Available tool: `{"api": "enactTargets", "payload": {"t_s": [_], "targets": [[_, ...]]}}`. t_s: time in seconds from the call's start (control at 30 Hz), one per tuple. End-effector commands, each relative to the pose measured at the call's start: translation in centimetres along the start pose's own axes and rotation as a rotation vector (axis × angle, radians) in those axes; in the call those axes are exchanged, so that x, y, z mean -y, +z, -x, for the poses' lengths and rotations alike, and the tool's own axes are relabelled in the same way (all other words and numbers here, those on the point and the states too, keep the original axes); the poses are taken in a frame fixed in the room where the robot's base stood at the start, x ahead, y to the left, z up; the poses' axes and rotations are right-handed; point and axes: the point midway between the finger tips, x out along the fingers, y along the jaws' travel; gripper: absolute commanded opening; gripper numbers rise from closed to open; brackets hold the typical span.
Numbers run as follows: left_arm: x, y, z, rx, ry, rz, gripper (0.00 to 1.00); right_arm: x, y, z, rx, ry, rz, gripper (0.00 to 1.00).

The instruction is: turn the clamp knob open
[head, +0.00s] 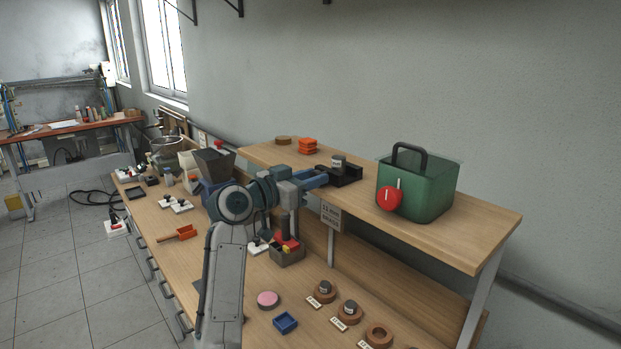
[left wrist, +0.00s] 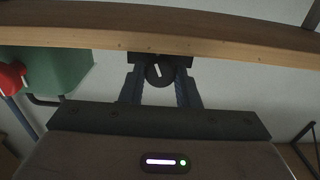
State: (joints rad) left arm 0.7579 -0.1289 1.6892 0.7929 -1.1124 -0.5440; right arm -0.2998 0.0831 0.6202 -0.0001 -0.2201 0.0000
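A black clamp (head: 349,174) with a grey cylinder (head: 338,161) on it stands on the raised shelf. Its round black knob (left wrist: 160,71), with a white line tilted slightly off vertical, shows in the left wrist view. My left gripper (head: 322,179) reaches to the front of the clamp. In the left wrist view its two blue fingers (left wrist: 160,78) stand on either side of the knob, very near it. I cannot tell whether they touch it. The knob is hidden in the head view. My right gripper is out of view.
A green box (head: 432,187) with a red knob (head: 389,198) and black handle stands right of the clamp. The shelf's front edge (left wrist: 80,40) runs close above the fingers. Ring-shaped holders and small parts lie on the bench below.

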Motion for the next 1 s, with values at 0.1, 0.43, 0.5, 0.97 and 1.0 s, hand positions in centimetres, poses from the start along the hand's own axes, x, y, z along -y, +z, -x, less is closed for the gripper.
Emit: {"api": "enactTargets", "payload": {"t_s": [0.1,0.43,0.5,0.97,1.0], "targets": [[0.0,0.0,0.0,0.0,0.0,0.0,0.06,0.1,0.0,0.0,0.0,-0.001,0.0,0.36],[0.1,-0.1,0.0,0.002,0.0,0.214,0.06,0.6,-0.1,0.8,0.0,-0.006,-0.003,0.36],[0.1,-0.1,0.0,0.002,0.0,0.298,0.06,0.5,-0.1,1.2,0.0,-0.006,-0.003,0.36],[0.2,0.1,0.0,0.001,-0.001,0.499,0.06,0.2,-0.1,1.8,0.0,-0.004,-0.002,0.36],[0.2,0.1,0.0,0.001,-0.001,0.499,0.06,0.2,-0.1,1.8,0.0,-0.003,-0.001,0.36]]}}
